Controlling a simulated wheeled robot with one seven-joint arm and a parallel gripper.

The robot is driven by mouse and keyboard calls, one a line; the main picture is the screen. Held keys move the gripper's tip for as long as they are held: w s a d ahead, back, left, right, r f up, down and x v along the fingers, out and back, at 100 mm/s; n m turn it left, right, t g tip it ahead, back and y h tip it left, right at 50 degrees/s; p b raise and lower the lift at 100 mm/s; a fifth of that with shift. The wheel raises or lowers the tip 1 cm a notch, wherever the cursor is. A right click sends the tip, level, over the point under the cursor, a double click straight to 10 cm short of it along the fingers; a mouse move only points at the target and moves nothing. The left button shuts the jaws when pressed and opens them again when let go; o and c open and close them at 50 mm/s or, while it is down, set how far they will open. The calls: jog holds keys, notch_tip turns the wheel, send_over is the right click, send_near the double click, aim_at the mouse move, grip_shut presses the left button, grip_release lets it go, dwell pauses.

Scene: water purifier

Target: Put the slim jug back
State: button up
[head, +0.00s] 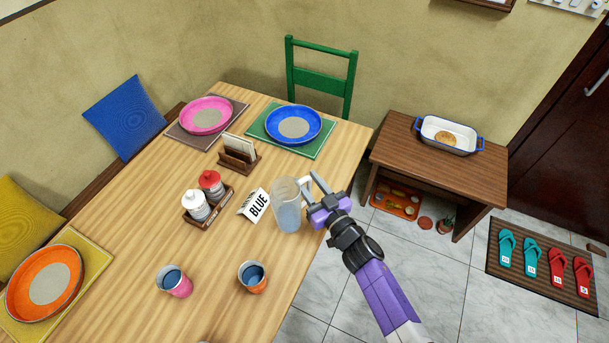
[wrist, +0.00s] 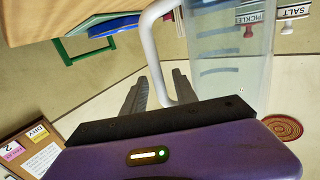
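The slim jug (head: 287,208), tall and clear with a pale handle, appears upright on the wooden table (head: 225,285) near its right edge. In the wrist view its clear body (wrist: 225,55) shows marked lines. My gripper (head: 330,176) is at the jug's handle side, at the table's right edge. In the wrist view my gripper's fingers (wrist: 160,85) are apart, and the pale handle (wrist: 151,45) reaches down to the gap between them. I see no clear grip on the handle.
An orange cup (head: 252,278) and a pink cup (head: 174,282) are in front. A side table (head: 400,140) with a white dish (head: 448,134) is at the right. Bare floor lies between the tables.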

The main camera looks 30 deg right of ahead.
jog(key=s, duration=0.9)
jog(key=shift+s+d, duration=0.2)
jog(key=shift+s, duration=0.1)
jog(key=shift+r, duration=0.1)
jog(key=s+a+r+g, duration=0.1)
jog(key=s+a+r, duration=0.15)
jog(key=s, duration=0.65)
jog(key=s+a+r, duration=0.1)
jog(key=s+r, duration=0.2)
jog(key=s, duration=0.7)
jog(key=s+a+r+g, duration=0.2)
jog(key=s+r, duration=0.9)
jog(key=s, duration=0.1)
jog(key=shift+r+h, duration=0.3)
notch_tip(320, 180, down, 3)
jog(key=b, duration=0.3)
